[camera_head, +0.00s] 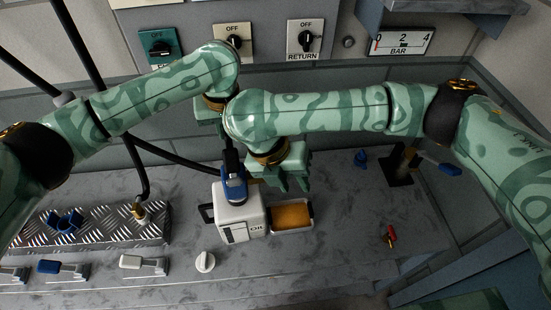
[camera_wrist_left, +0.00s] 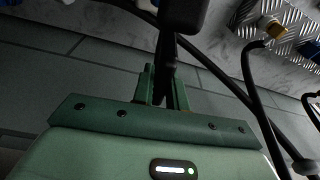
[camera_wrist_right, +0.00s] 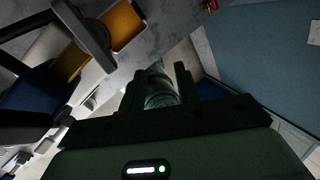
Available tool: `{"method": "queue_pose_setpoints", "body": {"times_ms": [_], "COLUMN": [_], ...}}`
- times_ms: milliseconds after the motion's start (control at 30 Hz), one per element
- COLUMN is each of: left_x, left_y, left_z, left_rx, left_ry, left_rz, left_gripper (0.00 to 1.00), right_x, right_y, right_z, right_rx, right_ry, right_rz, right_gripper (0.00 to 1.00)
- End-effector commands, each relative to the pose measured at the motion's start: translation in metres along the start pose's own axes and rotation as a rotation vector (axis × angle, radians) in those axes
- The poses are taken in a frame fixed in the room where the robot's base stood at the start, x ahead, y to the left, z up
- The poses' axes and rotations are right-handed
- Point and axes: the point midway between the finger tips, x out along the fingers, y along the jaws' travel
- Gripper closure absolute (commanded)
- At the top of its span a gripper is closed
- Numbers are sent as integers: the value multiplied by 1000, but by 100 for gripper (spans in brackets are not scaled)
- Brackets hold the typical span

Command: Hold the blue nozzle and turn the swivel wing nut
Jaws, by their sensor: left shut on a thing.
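The blue nozzle (camera_head: 234,187) stands with its lower end at the top of a white tank (camera_head: 239,213), and its black upper part rises from it. My left gripper (camera_head: 222,130) is above it, partly hidden behind my right arm. In the left wrist view its fingers (camera_wrist_left: 163,88) are shut on the black part of the nozzle. My right gripper (camera_head: 291,185) is open, with its fingers apart, just right of the nozzle and above an orange-filled tray. I cannot make out the swivel wing nut for certain; a small blue winged piece (camera_head: 360,158) lies apart at the right.
The orange sponge-like block (camera_head: 291,215) sits in a tray beside the tank. A ribbed metal plate (camera_head: 98,231) with a blue fitting (camera_head: 65,221) is at the left. A white knob (camera_head: 205,262) and a red valve (camera_head: 390,236) stand on the bench. The right middle of the bench is mostly clear.

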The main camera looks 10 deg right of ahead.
Motion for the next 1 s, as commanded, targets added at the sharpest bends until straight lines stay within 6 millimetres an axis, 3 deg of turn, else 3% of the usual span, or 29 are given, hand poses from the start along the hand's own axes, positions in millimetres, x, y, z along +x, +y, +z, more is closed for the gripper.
{"method": "queue_pose_setpoints", "body": {"times_ms": [100,200,400,567,1000], "left_x": [-1,0,0,-1,-2], "left_y": [0,1,1,1,0], "left_z": [-1,1,0,0,-1], "left_rx": [0,4,3,2,1], "left_ry": [1,-1,0,0,2], "left_rz": [2,1,1,2,2], "left_gripper": [100,100,100,100,100], "right_x": [-33,-64,-93,-84,-24], "right_y": [1,3,5,9,32], "right_z": [32,51,67,67,62], "right_rx": [187,283,356,362,361], "right_ry": [38,86,143,151,150], "right_rz": [127,234,343,353,349], "right_gripper": [68,68,68,68,68]}}
